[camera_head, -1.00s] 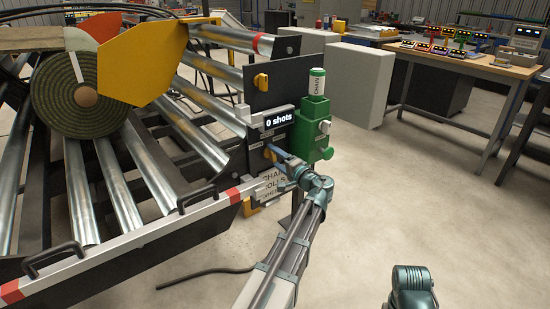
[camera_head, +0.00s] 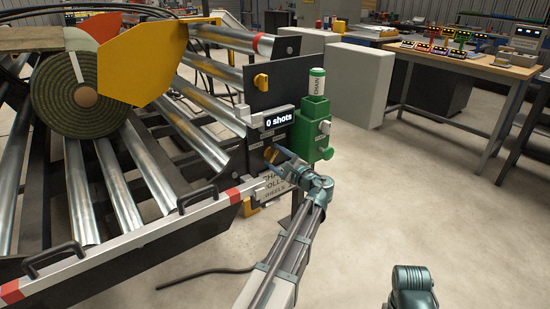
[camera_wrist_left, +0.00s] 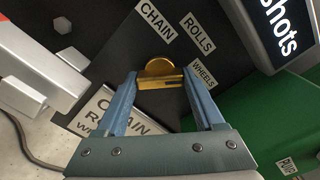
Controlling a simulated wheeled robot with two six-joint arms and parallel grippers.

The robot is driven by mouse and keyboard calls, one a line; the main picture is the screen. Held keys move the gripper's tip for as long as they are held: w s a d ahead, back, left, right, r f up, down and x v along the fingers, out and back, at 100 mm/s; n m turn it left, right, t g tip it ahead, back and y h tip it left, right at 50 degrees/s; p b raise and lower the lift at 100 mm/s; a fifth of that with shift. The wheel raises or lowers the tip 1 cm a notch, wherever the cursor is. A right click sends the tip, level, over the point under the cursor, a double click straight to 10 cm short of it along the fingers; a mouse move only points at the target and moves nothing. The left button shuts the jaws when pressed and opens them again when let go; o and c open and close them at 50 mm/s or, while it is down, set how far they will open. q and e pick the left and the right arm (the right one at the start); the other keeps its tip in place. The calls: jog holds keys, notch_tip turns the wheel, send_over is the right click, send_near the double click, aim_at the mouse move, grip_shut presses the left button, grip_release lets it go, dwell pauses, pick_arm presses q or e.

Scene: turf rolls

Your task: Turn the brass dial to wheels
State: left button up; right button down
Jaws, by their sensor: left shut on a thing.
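The brass dial (camera_wrist_left: 159,69) sits on a dark panel in the left wrist view, with white labels CHAIN (camera_wrist_left: 156,20), ROLLS (camera_wrist_left: 198,33) and WHEELS (camera_wrist_left: 203,75) around its side. My left gripper (camera_wrist_left: 160,80) is shut on the dial, one blue finger on each side of its grip bar. The right end of the bar lies close to the WHEELS label; I see no clear pointer mark. In the head view the dial (camera_head: 270,155) shows small beside my left gripper's fingers.
A "0 shots" display (camera_head: 279,119) sits above the dial and a green holder (camera_head: 313,130) with a CHAIN cylinder stands to its right. Another yellow knob (camera_head: 261,82) is higher up. A white rail (camera_head: 150,236) runs left of my wrist. Open floor lies to the right.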

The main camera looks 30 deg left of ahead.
pick_arm(q)
jog(key=shift+m, duration=0.6)
jog(key=o, duration=1.4)
jog(key=v, duration=1.4)
jog(key=shift+w, duration=0.1)
jog(key=shift+f, duration=0.1)
